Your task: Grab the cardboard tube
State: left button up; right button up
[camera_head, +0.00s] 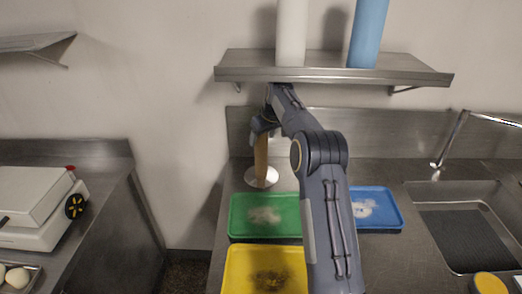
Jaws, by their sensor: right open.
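The brown cardboard tube (261,158) stands upright on a round, pale disc base (262,178) on the steel counter, behind the green tray. My right arm reaches over the counter, and my right gripper (263,126) is at the upper part of the tube, below the wall shelf. The gripper hides the tube's top. Its jaws are open; I cannot tell whether they touch the tube. My left gripper is not in view.
A steel shelf (330,74) above holds a white roll (292,32) and a blue roll (368,32). Green (236,222), yellow (233,277) and blue (388,222) trays lie on the counter. A sink (420,200) with a tap is at right.

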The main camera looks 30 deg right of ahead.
jog(key=shift+w+f+p, duration=0.35)
jog(key=shift+w+f, duration=0.2)
jog(key=shift+w, duration=0.1)
jog(key=c, duration=1.3)
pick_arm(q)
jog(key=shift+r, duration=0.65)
pick_arm(e)
jog(key=shift+r, duration=0.1)
